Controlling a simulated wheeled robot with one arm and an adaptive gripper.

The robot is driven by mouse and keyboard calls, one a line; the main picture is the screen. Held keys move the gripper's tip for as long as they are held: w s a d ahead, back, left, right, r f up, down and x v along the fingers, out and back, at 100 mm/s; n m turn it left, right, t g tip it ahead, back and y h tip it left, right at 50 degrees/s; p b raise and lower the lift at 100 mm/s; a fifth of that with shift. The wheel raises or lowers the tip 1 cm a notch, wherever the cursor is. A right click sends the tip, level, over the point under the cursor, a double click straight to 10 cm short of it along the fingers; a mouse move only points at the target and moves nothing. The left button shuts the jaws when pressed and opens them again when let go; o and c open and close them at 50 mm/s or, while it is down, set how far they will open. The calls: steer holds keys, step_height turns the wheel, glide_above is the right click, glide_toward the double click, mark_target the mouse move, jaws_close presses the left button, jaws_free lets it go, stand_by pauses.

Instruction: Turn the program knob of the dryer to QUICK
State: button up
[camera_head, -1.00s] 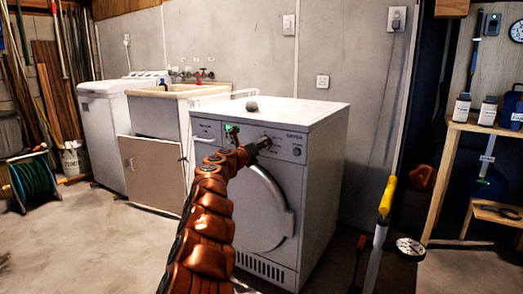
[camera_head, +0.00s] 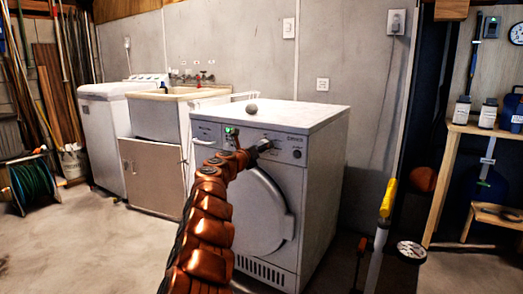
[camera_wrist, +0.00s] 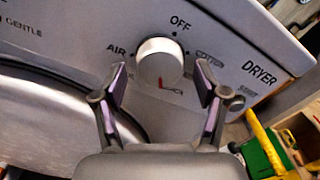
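The white dryer (camera_head: 318,160) stands against the wall, with its control panel along the top of its front. In the wrist view its round white program knob (camera_wrist: 159,60) is near the centre. OFF is printed above the knob, AIR to its left, COTTON to its right. A red mark shows at the knob's lower edge, beside a small label I cannot read. My gripper (camera_wrist: 160,74) is open, one finger on each side of the knob, with small gaps showing between. In the head view my gripper (camera_head: 262,146) is at the panel and hides the knob.
A round grey object (camera_head: 252,108) lies on the dryer top. The dryer door (camera_head: 262,212) is shut below the panel. A sink cabinet (camera_head: 150,170) stands to the left. A yellow-handled tool (camera_head: 387,198) stands to the right.

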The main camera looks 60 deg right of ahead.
steer(key=shift+a, duration=0.1)
steer(key=a, duration=1.2)
steer(key=shift+s, duration=0.25)
stand_by(1.2)
steer(key=shift+d, duration=0.1)
stand_by(0.3)
steer(key=shift+r, duration=0.1)
